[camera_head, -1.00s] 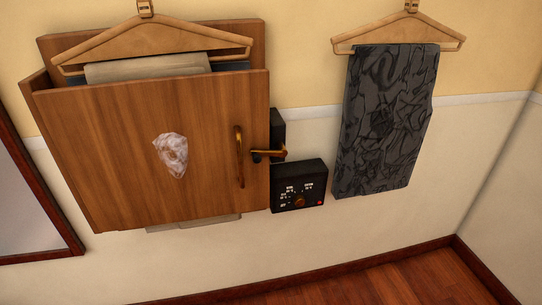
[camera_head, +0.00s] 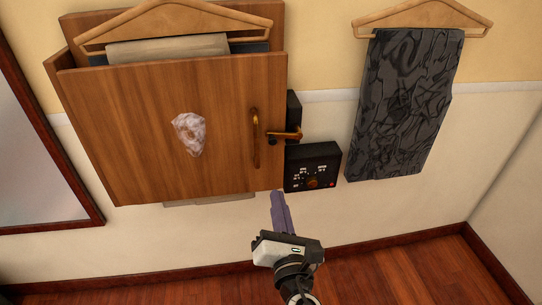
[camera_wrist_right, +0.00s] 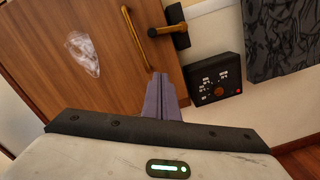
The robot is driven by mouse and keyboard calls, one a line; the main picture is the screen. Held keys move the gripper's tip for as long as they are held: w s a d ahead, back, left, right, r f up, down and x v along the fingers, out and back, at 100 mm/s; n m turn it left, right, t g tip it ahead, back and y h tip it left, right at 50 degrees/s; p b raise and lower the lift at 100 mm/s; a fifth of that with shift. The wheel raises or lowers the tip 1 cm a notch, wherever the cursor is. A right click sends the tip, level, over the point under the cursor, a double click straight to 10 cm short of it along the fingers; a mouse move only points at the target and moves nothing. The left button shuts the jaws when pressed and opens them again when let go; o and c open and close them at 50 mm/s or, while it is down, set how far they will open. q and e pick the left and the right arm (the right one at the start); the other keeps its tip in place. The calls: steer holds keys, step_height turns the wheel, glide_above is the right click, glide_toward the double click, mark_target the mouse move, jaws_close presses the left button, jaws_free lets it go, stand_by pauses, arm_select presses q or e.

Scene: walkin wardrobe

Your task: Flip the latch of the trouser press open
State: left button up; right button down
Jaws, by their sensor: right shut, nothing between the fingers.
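The trouser press (camera_head: 105,130) is a wooden box on the wall, its front panel tilted slightly out at the top, with beige trousers on a hanger in it. Its latch (camera_head: 286,134) is a bronze lever on a black plate at the panel's right edge, lying about horizontal. In the right wrist view the latch (camera_wrist_right: 172,29) is at the top, past the fingertips. My right gripper (camera_head: 279,196) is shut and empty, pointing up, below the latch and apart from it. The right gripper's fingers also show in the wrist view (camera_wrist_right: 159,80). My left gripper is not in view.
A vertical bronze handle (camera_head: 255,138) stands just left of the latch. A black control box (camera_head: 313,168) with a dial is below the latch. Dark patterned trousers (camera_head: 400,105) hang at right. A mirror (camera_head: 30,150) is at left. The wall below the press is clear.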

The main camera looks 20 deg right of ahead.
steer(key=r, duration=0.1)
steer(key=r+n, duration=0.1)
steer(key=r+t, duration=0.1)
steer(key=shift+w+a+r+n+h, duration=0.1)
steer(key=shift+w+a+n+h, duration=0.05)
steer(key=shift+w+n+h, duration=0.15)
steer(key=p, duration=0.1)
glide_toward(284, 135)
steer(key=w, duration=0.1)
steer(key=w+a+f, duration=0.1)
steer(key=w, duration=0.1)
steer(key=w+a, duration=0.1)
steer(key=w, duration=0.1)
steer(key=shift+a+f, duration=0.2)
steer(key=shift+a, duration=0.05)
